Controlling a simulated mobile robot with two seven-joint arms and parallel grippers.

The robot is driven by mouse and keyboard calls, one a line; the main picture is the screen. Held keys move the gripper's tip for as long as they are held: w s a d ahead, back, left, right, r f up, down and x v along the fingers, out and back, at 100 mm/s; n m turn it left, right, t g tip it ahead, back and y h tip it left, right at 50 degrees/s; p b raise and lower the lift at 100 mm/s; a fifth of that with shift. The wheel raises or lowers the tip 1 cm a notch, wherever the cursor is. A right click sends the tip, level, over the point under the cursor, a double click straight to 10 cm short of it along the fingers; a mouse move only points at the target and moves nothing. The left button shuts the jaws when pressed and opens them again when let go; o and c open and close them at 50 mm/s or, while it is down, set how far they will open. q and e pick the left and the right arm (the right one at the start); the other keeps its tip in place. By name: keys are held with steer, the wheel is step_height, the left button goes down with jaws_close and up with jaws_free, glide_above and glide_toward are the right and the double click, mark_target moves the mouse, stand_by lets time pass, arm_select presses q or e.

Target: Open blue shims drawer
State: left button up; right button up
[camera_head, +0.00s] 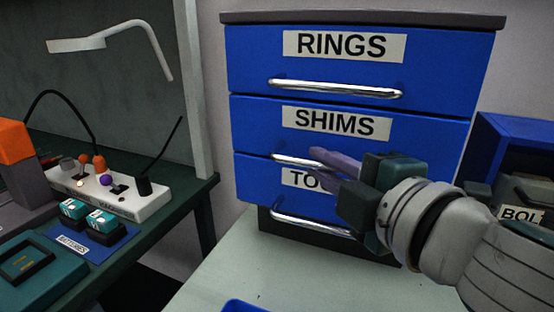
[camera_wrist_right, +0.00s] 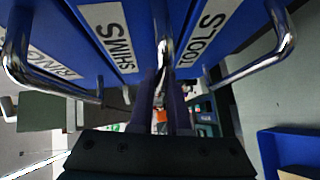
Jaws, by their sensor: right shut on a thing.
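The blue shims drawer (camera_head: 420,132) is the middle one of three in a cabinet, with a white SHIMS label. Its front looks about flush with the rings drawer above. Its metal handle (camera_head: 280,158) is partly hidden by my right gripper (camera_head: 318,162). The gripper comes in from the right, and its purple fingers are shut on this handle. In the right wrist view the shims handle (camera_wrist_right: 162,25) runs down to the fingers, beside the SHIMS label. My left gripper is not in view.
The rings drawer (camera_head: 440,70) is above and the tools drawer (camera_head: 250,185) below, each with a metal handle. A blue bin (camera_head: 510,135) stands to the right. A pale surface (camera_head: 230,265) lies in front. A dark green table (camera_head: 165,205) with a power strip (camera_head: 130,200) is at left.

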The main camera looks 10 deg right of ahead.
jaws_close()
stand_by(0.8)
